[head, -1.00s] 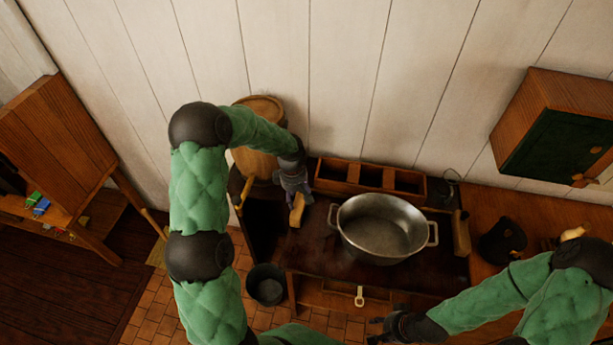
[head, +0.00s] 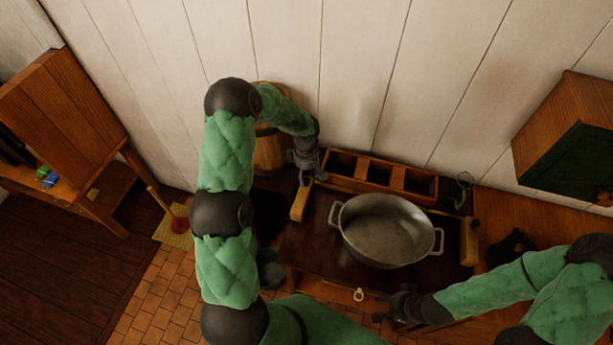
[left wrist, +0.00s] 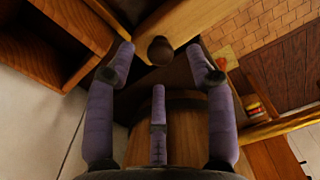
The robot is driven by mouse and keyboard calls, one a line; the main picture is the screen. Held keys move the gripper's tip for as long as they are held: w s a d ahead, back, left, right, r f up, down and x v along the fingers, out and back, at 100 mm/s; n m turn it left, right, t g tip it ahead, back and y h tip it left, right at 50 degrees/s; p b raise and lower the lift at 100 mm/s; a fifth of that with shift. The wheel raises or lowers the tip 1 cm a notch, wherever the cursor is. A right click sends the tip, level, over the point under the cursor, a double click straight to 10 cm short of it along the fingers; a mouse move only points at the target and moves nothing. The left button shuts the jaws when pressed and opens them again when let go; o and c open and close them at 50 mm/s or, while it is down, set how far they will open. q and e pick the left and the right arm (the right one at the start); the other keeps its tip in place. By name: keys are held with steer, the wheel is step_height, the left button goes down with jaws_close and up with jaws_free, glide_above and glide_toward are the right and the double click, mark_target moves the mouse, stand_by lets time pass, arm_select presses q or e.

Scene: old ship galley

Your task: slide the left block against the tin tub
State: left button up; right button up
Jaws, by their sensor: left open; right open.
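The tin tub (head: 382,244) is a grey two-handled pan on the dark stove top. The left block (head: 299,205), a pale wooden bar, lies at the stove's left edge, with a gap between it and the tub's left handle. My left gripper (head: 309,175) is open at the block's far end. In the left wrist view the block (left wrist: 183,22) and its dark round knob (left wrist: 160,50) show beyond and between the spread fingertips; contact cannot be told. My right gripper (head: 384,309) is open and empty at the stove's front edge.
A second block (head: 469,243) lies right of the tub. A wooden box with compartments (head: 382,181) stands behind the tub. A barrel (head: 270,153) stands behind my left arm. A dark kettle-like object (head: 511,248) sits on the right counter.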

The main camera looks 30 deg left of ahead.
arm_select(q)
steer(key=shift+f, duration=1.25)
jaws_close()
steer(key=w+d+b, duration=0.3)
steer(key=d+b, duration=0.4)
steer(key=d, duration=0.7)
steer(key=shift+w+d, duration=0.15)
steer(key=shift+w, duration=0.05)
jaws_free()
steer(key=shift+r, duration=0.15)
